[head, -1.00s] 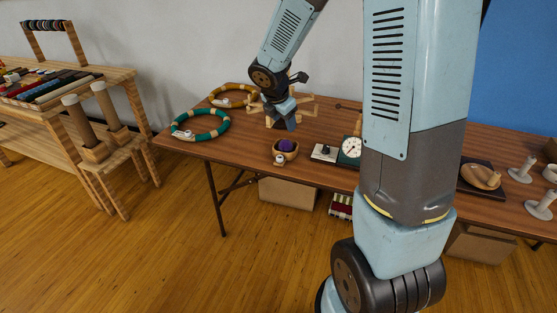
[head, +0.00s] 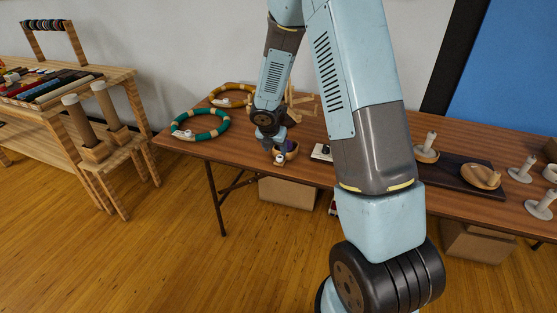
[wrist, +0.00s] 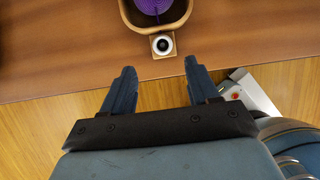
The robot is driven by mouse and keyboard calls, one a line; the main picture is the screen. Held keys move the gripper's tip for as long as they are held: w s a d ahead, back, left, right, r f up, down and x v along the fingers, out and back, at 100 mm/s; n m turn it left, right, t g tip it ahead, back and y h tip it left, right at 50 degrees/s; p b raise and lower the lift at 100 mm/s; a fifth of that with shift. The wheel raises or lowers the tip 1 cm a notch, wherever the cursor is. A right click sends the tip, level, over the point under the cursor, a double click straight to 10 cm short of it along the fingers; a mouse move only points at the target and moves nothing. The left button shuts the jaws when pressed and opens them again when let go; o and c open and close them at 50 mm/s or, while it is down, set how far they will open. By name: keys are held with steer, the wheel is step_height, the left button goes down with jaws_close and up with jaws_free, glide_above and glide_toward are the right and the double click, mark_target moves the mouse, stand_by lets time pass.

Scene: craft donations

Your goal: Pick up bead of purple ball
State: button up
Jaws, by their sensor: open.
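The purple ball (wrist: 153,4) looks like wound cord and sits in a wooden bowl (wrist: 127,17), cut off by the top edge of the wrist view. In the head view the bowl (head: 293,154) is near the table's front edge, partly behind my gripper (head: 275,147), and the ball is mostly hidden. A small wooden block with a white ring and dark centre (wrist: 162,44) is at the bowl's near side. My gripper (wrist: 160,67) is open and empty, its fingertips pointing toward the block and bowl, apart from the ball.
Green (head: 201,124) and yellow (head: 233,96) hoops lie left on the brown table (head: 235,148). A white-topped block (head: 321,152) stands right of the bowl. A wooden rack (head: 303,102) is behind. A dark tray (head: 447,173) lies further right.

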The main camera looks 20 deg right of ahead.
mark_target(279, 159)
steer(key=shift+d+x, duration=0.1)
steer(key=shift+x, duration=1.5)
steer(key=shift+d+x, duration=0.15)
steer(key=shift+x, duration=1.45)
steer(key=c, duration=1.1)
steer(key=shift+r, duration=0.1)
